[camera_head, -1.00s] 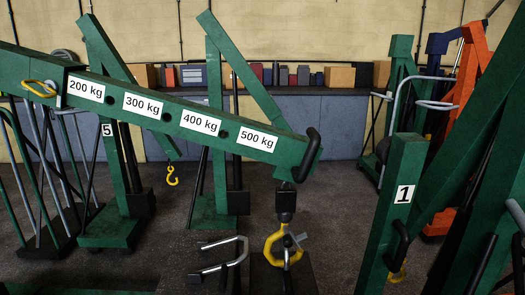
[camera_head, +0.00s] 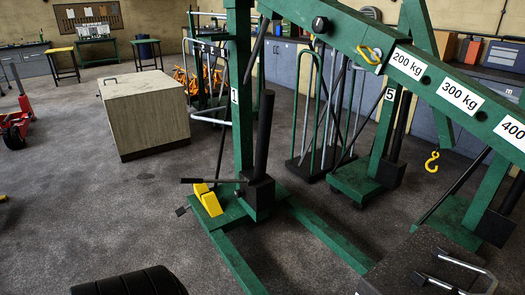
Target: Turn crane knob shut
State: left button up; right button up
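A green crane stands in the middle of the head view. Its post (camera_head: 243,125) carries a label 1, and its boom (camera_head: 375,62) slopes down to the right with 200 kg, 300 kg and 400 labels. A black cylinder (camera_head: 263,135) stands beside the post on a black block (camera_head: 259,192). A thin dark bar (camera_head: 213,181) with a small light tip runs left from there. A yellow angled piece (camera_head: 206,199) sits low beside the post. I cannot make out which part is the knob. Neither of my grippers is in view.
Green crane legs (camera_head: 325,237) spread forward over the dark floor. A black tyre (camera_head: 130,283) lies at the bottom left. A wooden box (camera_head: 145,112) stands left of the crane, and a red jack (camera_head: 16,120) farther left. A crane labelled 5 (camera_head: 367,180) stands behind. Floor at left is largely clear.

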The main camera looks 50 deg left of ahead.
aim_at(238, 192)
jog(key=u, duration=1.65)
